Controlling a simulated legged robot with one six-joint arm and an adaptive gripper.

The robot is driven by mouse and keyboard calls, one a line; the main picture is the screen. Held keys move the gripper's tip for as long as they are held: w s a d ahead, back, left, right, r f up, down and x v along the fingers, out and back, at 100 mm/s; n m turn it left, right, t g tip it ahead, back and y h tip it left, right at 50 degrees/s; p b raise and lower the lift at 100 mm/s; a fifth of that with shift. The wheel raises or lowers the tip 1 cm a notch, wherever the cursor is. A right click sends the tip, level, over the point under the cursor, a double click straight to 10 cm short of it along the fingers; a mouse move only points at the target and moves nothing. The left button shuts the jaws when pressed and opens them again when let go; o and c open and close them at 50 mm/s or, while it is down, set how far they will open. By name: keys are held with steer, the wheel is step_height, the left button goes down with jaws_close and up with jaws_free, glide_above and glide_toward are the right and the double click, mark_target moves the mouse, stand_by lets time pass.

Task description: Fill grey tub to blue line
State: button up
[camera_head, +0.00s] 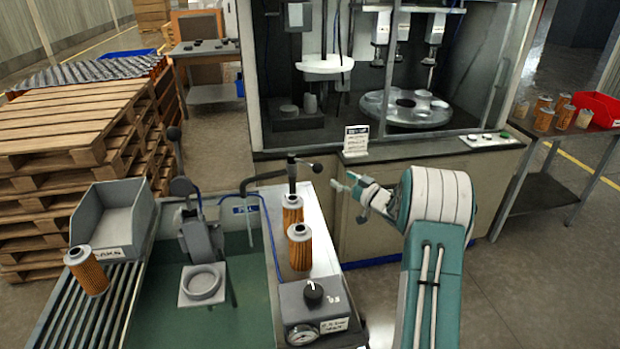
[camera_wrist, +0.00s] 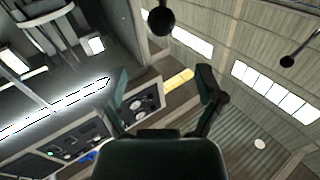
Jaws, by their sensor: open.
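The grey tub (camera_head: 232,262) is a wide open basin with a green inside, at the lower left of the head view. A blue label reading FILL (camera_head: 245,209) is on its back wall; I cannot make out a separate water surface. A dark curved spout (camera_head: 262,178) reaches over the tub's back right corner, beside a lever with a black ball knob (camera_head: 317,168). My gripper (camera_head: 345,184) is open and empty, right of the knob and apart from it. In the wrist view my gripper's fingers (camera_wrist: 163,88) are spread, with a black ball (camera_wrist: 162,20) beyond them.
Two orange cartridges (camera_head: 300,247) stand on the ledge right of the tub, behind a gauge box (camera_head: 312,302). Another cartridge (camera_head: 87,272) stands on the left rack before a grey bin (camera_head: 112,222). A machine cabinet (camera_head: 390,140) stands behind. A red bin (camera_head: 598,108) is far right.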

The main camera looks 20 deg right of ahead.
mark_target(321, 171)
steer(key=w+a+m+h, duration=0.1)
steer(key=w, duration=0.2)
steer(key=w+a+m, duration=0.1)
steer(key=w, duration=0.2)
steer(key=w+a+m+h, duration=0.1)
steer(key=w, duration=0.2)
steer(key=shift+a+f+h, duration=0.3)
steer(key=shift+a+f, duration=0.05)
steer(key=shift+c, duration=0.4)
steer(key=shift+a, duration=0.1)
jaws_close()
